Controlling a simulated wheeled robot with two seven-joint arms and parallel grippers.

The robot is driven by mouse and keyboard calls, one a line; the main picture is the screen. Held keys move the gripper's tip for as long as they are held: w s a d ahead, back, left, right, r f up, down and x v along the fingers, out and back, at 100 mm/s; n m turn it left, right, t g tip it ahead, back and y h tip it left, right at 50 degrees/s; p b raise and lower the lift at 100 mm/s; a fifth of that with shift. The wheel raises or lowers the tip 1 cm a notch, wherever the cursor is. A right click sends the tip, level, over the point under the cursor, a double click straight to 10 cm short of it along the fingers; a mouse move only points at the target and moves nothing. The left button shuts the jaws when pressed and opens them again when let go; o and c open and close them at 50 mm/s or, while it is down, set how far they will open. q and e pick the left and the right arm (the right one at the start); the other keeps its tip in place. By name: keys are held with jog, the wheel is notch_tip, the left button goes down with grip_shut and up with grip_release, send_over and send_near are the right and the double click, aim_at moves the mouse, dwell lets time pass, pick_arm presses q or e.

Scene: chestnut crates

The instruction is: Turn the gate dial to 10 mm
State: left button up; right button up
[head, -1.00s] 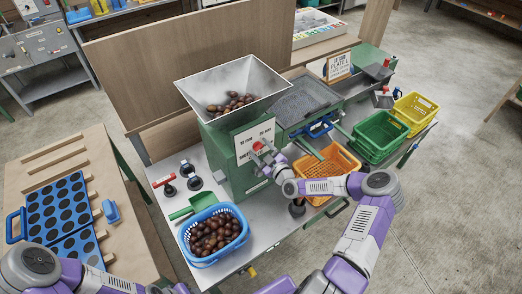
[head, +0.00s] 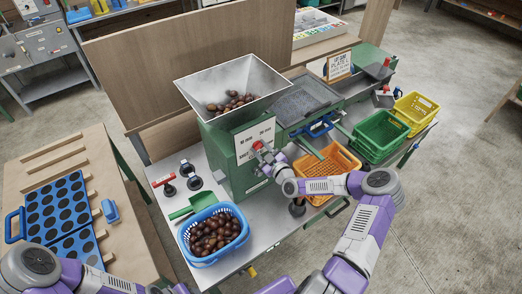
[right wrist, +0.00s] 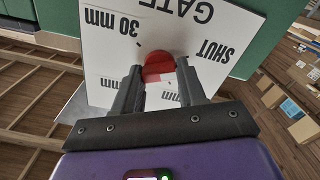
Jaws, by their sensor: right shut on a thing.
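The gate dial is a red knob (right wrist: 158,66) on a white label plate (right wrist: 215,30) marked GATE, SHUT and 30 mm, upside down in the right wrist view. Two lower markings are partly or wholly hidden by my fingers. In the head view the dial (head: 257,145) is on the front of the green machine (head: 228,160). My right gripper (right wrist: 160,75) is shut on the knob, one finger on each side; it also shows in the head view (head: 265,153). I cannot tell which mark the dial points to. My left gripper is out of view.
A steel hopper (head: 232,84) with chestnuts tops the machine. A blue basket of chestnuts (head: 196,258) stands in front, and an orange crate (head: 350,158) lies right of my gripper. Green (head: 367,151) and yellow (head: 427,103) crates stand farther right.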

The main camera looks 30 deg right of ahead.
jog(key=m+b, duration=0.2)
jog(key=m, duration=0.1)
jog(key=shift+f+m+b, duration=0.1)
jog(key=shift+m+b, duration=0.2)
jog(key=shift+m, duration=0.1)
jog(key=m+b, duration=0.1)
jog(key=m, duration=0.2)
jog(key=shift+d+m+b, duration=0.1)
jog(key=shift+m+b, duration=0.25)
jog(key=shift+m, duration=0.05)
jog(key=m+b, duration=0.1)
jog(key=m, duration=0.2)
jog(key=shift+m+b, duration=0.5)
jog(key=shift+m, duration=1.6)
jog(key=o, duration=1.1)
jog(key=shift+c, duration=0.2)
